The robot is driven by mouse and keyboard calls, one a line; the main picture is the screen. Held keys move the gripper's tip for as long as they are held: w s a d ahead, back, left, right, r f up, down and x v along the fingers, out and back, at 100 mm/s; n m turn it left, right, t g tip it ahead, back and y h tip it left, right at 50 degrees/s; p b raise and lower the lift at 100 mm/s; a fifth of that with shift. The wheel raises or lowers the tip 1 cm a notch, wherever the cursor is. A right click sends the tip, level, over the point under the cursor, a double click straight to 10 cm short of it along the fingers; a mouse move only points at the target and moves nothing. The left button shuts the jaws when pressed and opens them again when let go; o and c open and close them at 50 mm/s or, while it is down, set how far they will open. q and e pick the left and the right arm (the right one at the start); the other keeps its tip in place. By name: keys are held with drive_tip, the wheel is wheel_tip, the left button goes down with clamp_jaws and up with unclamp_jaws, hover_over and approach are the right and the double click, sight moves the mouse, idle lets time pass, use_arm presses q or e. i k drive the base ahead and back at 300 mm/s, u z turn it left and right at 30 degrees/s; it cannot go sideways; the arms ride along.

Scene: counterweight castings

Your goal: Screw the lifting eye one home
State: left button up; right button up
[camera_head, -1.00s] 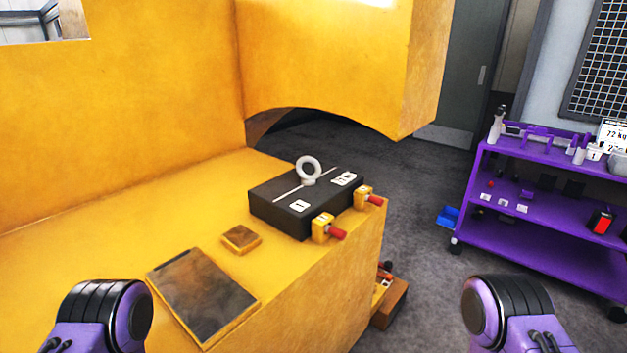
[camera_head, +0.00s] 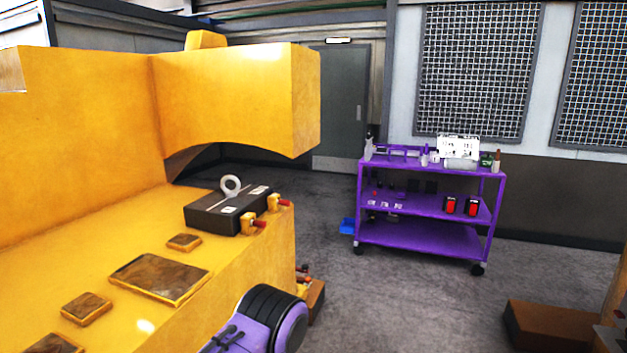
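The lifting eye (camera_head: 231,185) is a pale ring standing upright on top of the black counterweight casting (camera_head: 212,219). I cannot tell how far its shank is in. The casting sits on the yellow machine's ledge, with two small yellow clamps with red tips (camera_head: 253,223) along its right side. A purple and black link of one of my arms shows at the bottom centre, well in front of the casting. Neither gripper is in view.
A purple trolley (camera_head: 425,240) with tools, a white sign (camera_head: 458,147) and red-and-black items stands at the back right. A brown block (camera_head: 550,328) lies at lower right. Grey floor (camera_head: 390,310) between is clear.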

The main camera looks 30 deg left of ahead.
sight(229, 193)
drive_tip(key=z, duration=0.55)
drive_tip(key=i, duration=1.4)
drive_tip(key=u, duration=1.25)
drive_tip(key=i, duration=0.75)
drive_tip(key=u, duration=0.9)
